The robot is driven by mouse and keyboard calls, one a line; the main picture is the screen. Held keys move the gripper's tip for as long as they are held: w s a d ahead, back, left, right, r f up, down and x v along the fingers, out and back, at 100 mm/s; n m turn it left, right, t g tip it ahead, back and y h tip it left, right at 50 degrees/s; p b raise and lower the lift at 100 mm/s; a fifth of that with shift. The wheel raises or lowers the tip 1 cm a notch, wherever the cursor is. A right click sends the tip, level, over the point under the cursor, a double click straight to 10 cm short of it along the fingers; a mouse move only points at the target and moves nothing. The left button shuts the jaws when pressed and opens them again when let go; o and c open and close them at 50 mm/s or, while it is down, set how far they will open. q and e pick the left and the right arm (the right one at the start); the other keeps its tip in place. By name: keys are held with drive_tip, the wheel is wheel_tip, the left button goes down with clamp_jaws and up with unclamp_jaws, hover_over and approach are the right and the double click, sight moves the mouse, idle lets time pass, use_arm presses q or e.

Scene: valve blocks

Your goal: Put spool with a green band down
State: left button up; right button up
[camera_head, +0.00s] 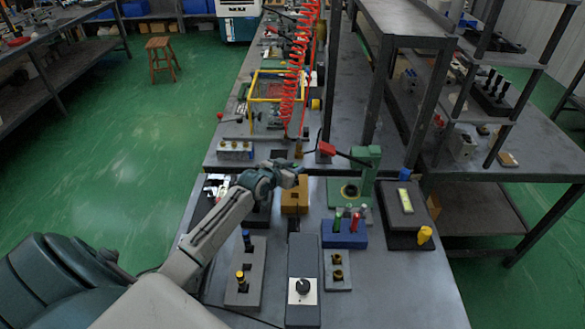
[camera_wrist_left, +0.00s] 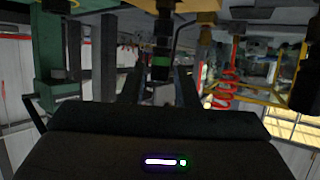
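My left gripper (camera_head: 287,179) is above the yellow block (camera_head: 294,202) at the middle of the near table. In the left wrist view its two dark fingers (camera_wrist_left: 160,85) stand on either side of a black spool with a green band (camera_wrist_left: 160,62), and it appears shut on it. The picture there seems turned over, with a yellow block (camera_wrist_left: 193,6) at the top edge, close to the spool's end. Whether the spool touches the block cannot be told. In the head view the arm largely hides the spool. My right gripper is not in view.
A blue block (camera_head: 344,236) with green and red pegs stands right of the yellow block. Behind it is a green press (camera_head: 363,178) with a red-handled lever. Grey blocks (camera_head: 245,275) and a black knob box (camera_head: 303,290) stand in front. A dark plate (camera_head: 404,222) lies right.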

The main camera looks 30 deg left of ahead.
use_arm(q)
drive_tip(key=shift+o, duration=0.7)
drive_tip(key=shift+s+r, duration=0.1)
drive_tip(key=shift+r, duration=0.1)
drive_tip(key=b+v, duration=0.1)
drive_tip(key=v, duration=1.1)
drive_tip(key=shift+f, duration=0.1)
